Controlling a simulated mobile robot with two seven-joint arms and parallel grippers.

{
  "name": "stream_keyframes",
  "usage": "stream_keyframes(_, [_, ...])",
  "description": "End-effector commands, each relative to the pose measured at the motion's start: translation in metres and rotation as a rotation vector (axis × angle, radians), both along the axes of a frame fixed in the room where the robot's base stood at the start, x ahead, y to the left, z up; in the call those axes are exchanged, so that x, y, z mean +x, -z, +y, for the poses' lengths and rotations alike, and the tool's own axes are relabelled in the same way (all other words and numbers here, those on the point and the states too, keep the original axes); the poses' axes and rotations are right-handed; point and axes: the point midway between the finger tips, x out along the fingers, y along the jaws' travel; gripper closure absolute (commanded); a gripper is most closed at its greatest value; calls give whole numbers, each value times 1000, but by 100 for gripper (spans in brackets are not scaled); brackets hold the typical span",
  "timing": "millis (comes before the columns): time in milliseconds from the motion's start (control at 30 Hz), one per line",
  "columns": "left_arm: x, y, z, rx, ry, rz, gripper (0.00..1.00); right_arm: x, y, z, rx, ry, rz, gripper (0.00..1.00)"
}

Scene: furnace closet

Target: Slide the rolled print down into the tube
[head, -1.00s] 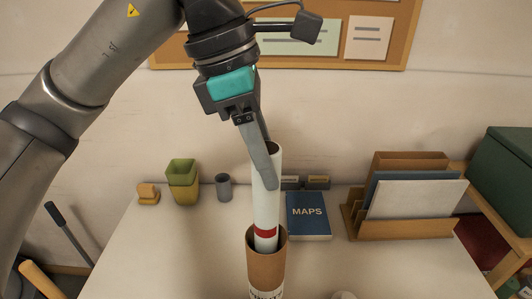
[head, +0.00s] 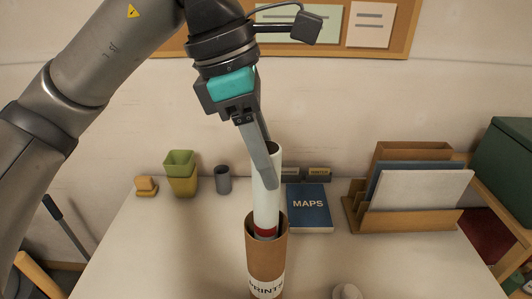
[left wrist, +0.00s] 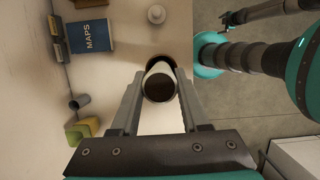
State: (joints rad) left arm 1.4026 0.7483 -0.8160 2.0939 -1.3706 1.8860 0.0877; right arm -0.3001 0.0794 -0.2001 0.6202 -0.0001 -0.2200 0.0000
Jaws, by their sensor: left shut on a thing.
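The rolled print (head: 266,207) is a white roll with a red band near its lower end. It stands nearly upright, with its lower end inside the mouth of the brown cardboard tube (head: 266,259), which is labelled PRINTS. The front rim partly hides the red band. My left gripper (head: 270,178) is shut on the upper part of the print. In the left wrist view the print's open end (left wrist: 160,86) sits between the fingers, with the tube mostly hidden behind it. My right gripper (left wrist: 229,19) shows small in the left wrist view; its jaws are unclear.
A blue MAPS book (head: 308,208) lies behind the tube to the right. A wooden file rack (head: 405,222) stands farther right. Green and yellow pots (head: 181,175), a grey cup (head: 223,180) and a small round white object (head: 347,291) are also on the table (head: 180,250).

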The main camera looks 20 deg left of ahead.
Motion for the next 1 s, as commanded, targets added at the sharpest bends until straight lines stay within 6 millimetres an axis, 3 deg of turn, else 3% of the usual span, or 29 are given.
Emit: stream_keyframes(1000, [0,42,0,0,0,0,100,0,39,0,0,0,0,0])
